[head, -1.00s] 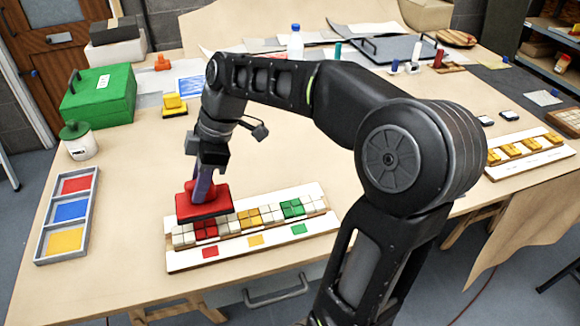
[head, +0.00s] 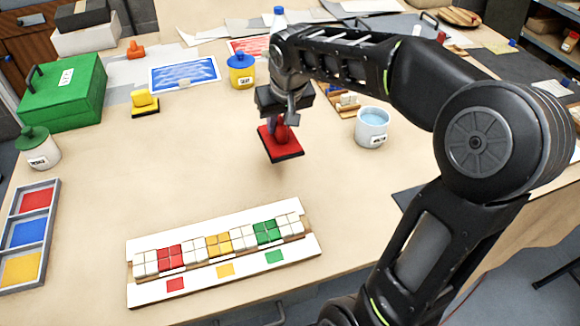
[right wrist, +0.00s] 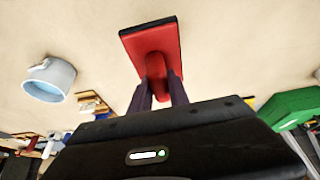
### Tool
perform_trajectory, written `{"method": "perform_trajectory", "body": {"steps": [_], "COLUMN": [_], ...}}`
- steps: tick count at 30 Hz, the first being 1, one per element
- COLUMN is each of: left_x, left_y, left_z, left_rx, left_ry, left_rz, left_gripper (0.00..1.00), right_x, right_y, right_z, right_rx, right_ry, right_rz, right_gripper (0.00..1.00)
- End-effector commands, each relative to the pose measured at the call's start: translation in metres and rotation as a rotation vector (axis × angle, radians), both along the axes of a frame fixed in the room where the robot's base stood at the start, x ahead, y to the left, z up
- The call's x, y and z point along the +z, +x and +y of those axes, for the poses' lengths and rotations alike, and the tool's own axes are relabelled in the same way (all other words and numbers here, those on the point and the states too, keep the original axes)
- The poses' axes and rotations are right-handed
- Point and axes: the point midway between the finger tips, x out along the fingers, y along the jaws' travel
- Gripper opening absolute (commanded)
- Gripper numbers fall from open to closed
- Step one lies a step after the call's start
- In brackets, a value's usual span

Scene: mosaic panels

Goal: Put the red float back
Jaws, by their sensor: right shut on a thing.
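The red float (head: 280,144) is a flat red block with a dark underside and a red handle. My right gripper (head: 281,122) is shut on its handle and holds it above the bare table, behind the tile panel. In the right wrist view the red float (right wrist: 150,47) sits between the two fingers (right wrist: 158,86). The tray (head: 47,238) at the left has red, blue and yellow compartments. A yellow float (head: 145,102) stands on the table by the green box. My left gripper is out of view.
The mosaic panel (head: 200,285) with red, yellow and green tiles lies at the front. A water cup (head: 371,127) stands right of the float, a yellow jar (head: 241,71) behind left. A green box (head: 62,95) and green-lidded jar (head: 38,148) stand left. The table left of the float is clear.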

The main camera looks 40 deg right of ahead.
Motion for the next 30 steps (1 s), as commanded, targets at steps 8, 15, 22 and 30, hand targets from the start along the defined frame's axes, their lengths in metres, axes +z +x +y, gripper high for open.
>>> {"method": "perform_trajectory", "body": {"steps": [8,15,22,30], "left_x": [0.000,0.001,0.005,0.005], "left_y": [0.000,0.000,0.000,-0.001], "left_z": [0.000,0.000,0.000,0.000], "left_rx": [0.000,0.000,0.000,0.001], "left_ry": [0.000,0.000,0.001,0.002], "left_rz": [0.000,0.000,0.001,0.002], "left_gripper": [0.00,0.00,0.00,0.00], "right_x": [0.001,-0.005,-0.043,-0.063], "right_y": [0.000,0.000,-0.001,0.000], "right_z": [0.000,0.000,0.000,-0.001], "right_rx": [-0.038,-0.036,-0.035,-0.037], "right_ry": [0.000,0.001,0.002,0.000], "right_rz": [0.000,0.001,0.006,0.000], "right_gripper": [0.00,0.00,0.00,0.00]}}
